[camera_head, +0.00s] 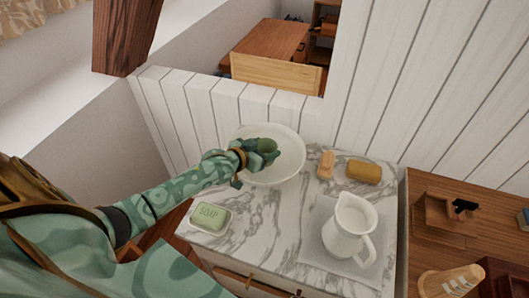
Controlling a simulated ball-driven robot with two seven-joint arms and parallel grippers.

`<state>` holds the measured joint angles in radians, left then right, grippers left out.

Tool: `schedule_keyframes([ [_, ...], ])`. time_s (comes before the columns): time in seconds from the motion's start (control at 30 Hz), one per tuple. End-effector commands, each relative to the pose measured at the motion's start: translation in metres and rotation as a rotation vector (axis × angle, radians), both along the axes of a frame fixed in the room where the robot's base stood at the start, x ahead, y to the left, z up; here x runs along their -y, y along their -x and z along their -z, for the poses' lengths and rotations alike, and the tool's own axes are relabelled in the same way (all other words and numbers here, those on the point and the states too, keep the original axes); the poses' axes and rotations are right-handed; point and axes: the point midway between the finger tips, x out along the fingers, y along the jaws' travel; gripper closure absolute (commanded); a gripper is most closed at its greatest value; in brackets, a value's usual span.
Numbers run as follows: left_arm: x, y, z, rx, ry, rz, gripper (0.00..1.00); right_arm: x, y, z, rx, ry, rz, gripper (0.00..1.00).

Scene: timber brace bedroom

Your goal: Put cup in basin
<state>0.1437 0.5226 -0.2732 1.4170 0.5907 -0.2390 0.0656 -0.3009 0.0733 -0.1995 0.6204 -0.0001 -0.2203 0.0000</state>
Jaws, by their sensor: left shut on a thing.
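The white basin (290,161) stands at the back of the marble washstand top, against the white plank wall. My left gripper (262,155) reaches in from the left and is over the basin. It is shut on a small dark green round thing, which looks like the cup (266,145). The fingers hide part of it, and I cannot tell whether it touches the basin. My right gripper is not in view.
A green soap bar in a dish (210,217) lies at the front left of the marble top. A white pitcher (348,226) stands on a grey cloth (312,243) at the right. A yellow-brown bar (364,172) and a small orange block (326,164) lie behind it.

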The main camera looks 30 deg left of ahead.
Motion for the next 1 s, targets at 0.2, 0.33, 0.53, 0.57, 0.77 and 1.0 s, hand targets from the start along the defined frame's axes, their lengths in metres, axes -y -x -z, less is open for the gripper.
schedule_keyframes([
  [0.2,0.000,-0.001,0.005,0.004,-0.001,-0.001,0.63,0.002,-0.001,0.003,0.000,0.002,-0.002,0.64],
  [0.33,0.000,-0.001,0.007,0.004,-0.001,-0.001,0.63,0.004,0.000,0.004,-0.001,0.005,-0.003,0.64],
  [0.53,0.000,0.000,0.008,0.003,-0.001,-0.001,0.13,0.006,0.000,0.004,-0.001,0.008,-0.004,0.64],
  [0.57,0.000,0.000,0.008,0.003,-0.001,-0.001,0.13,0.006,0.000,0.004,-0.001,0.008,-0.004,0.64],
  [0.77,0.000,0.000,0.006,0.003,-0.001,-0.001,0.13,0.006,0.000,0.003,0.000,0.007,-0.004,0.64],
  [1.0,-0.005,0.033,-0.012,0.001,-0.003,0.000,0.13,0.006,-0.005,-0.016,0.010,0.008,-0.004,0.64],
])
